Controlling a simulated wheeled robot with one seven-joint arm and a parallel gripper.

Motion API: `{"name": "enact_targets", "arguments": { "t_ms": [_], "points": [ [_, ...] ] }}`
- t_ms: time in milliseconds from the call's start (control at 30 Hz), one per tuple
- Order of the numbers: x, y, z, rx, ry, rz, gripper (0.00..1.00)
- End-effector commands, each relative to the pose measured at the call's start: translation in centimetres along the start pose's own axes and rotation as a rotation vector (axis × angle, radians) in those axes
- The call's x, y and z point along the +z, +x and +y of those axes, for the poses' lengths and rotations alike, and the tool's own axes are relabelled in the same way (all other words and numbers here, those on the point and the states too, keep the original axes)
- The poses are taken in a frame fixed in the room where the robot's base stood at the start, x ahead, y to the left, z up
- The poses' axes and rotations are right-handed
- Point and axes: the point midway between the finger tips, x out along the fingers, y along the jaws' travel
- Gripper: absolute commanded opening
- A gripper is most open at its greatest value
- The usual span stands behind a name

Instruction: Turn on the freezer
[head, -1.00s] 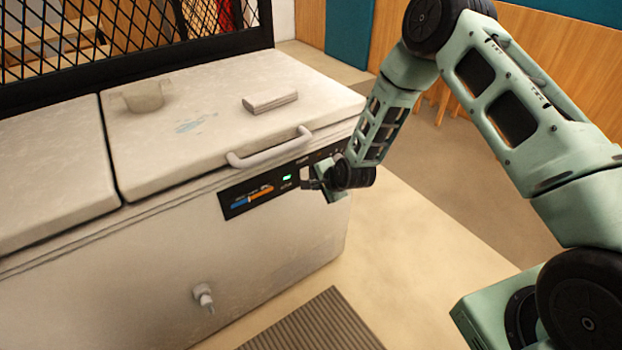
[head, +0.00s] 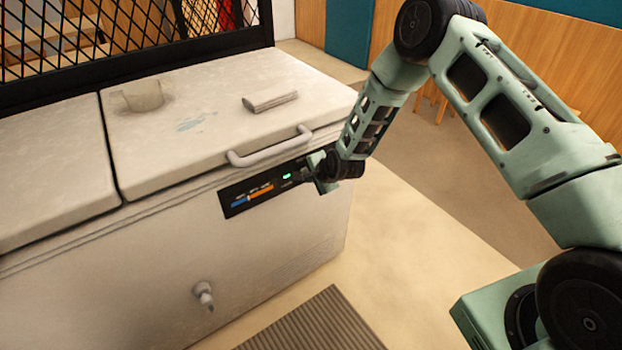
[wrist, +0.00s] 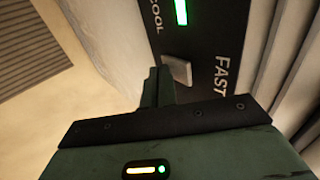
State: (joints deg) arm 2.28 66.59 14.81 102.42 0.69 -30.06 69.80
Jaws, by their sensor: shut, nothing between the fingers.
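The white chest freezer (head: 270,240) fills the left of the head view. Its dark control panel (head: 237,199) has a blue and orange scale and a green lit light (head: 286,176). My gripper (head: 312,172) is at the panel's right part and hides it. In the wrist view, my gripper (wrist: 160,78) is shut and empty, its fingertips beside a small grey switch (wrist: 178,70) on the panel (wrist: 205,45). I cannot tell whether they touch it. The green light also shows there (wrist: 181,12), with the words "COOL" and "FAST".
A lid handle (head: 270,150) juts out just above the panel. A grey block (head: 270,101) and a pale cup-like thing (head: 143,95) are on the lid. A drain tap (head: 204,294) sticks out low on the front. A ribbed mat (head: 315,325) lies on the otherwise clear floor.

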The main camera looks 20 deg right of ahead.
Motion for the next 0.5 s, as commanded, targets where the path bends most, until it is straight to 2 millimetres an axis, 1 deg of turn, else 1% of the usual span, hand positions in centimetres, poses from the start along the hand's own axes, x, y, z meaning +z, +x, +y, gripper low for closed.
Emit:
{"name": "enact_targets", "arguments": {
  "t_ms": [500],
  "points": [
    [0.0, -1.2, -1.3, -0.003, 0.000, 0.000, 0.00]
  ]
}}
